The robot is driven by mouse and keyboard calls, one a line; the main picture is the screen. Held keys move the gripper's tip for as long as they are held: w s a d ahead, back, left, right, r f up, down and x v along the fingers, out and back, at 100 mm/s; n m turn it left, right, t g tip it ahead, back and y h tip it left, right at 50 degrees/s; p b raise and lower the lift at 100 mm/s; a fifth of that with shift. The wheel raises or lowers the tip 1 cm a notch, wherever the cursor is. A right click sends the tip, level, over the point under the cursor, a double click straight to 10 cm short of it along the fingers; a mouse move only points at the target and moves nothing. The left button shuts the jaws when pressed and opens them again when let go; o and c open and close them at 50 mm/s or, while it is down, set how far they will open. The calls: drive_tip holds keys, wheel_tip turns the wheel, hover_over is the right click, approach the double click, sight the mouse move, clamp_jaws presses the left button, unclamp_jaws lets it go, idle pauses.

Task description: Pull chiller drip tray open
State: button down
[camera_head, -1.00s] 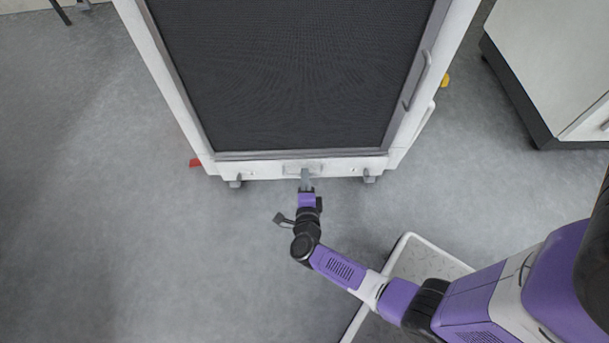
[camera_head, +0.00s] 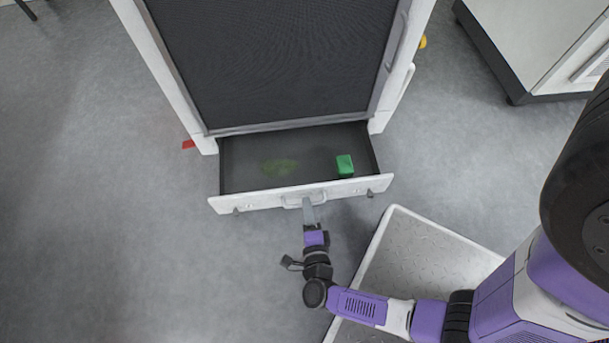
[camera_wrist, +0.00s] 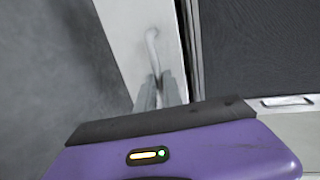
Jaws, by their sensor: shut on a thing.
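The chiller drip tray (camera_head: 232,170) is a wide, dark-lined drawer with a white front, pulled out from under the chiller (camera_head: 275,60) in the head view. A green block (camera_head: 345,166) and a faint greenish patch (camera_head: 281,167) are on its floor. My gripper (camera_head: 308,203) is at the middle of the tray front, shut on the handle (camera_head: 291,206). In the wrist view the fingers (camera_wrist: 160,92) meet the pale handle (camera_wrist: 151,42) on the white front. The exact finger contact is partly hidden.
Grey floor is open to the left and in front. A white cabinet (camera_head: 535,45) with a dark base stands at the right. A red piece (camera_head: 188,144) is by the chiller's left side, and a yellow one (camera_head: 422,42) is by its right.

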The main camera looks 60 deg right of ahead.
drive_tip(key=shift+s+a, duration=0.45)
drive_tip(key=shift+a, duration=0.15)
drive_tip(key=c, duration=1.5)
unclamp_jaws()
drive_tip(key=p+v, duration=0.1)
drive_tip(key=v, duration=0.6)
drive_tip(key=shift+s+a, duration=0.25)
drive_tip(key=shift+a, duration=0.05)
